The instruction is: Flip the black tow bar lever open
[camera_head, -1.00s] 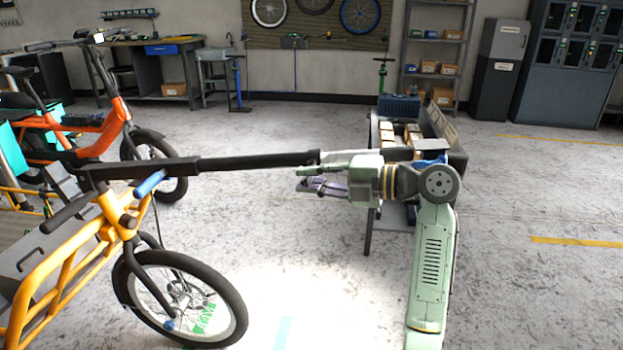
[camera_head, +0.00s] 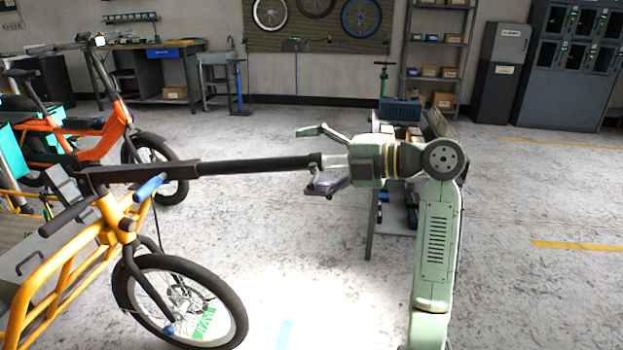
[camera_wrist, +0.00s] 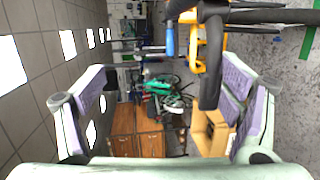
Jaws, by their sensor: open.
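A long black tow bar (camera_head: 250,165) runs from the front of the yellow cargo bike (camera_head: 75,260) towards my gripper, nearly level. My gripper (camera_head: 318,160) is open, with one finger above the bar's end and one below it in the head view. In the wrist view my gripper (camera_wrist: 165,92) has its purple-padded fingers wide apart. The black bar's end (camera_wrist: 211,75) shows between them, nearer the right finger; I cannot tell whether they touch. I cannot make out a separate lever on the bar.
An orange bike (camera_head: 95,145) stands behind the yellow one. A cart (camera_head: 450,150) with boxes stands behind my arm. Shelves and dark cabinets line the back wall. The floor in front of the bar is clear.

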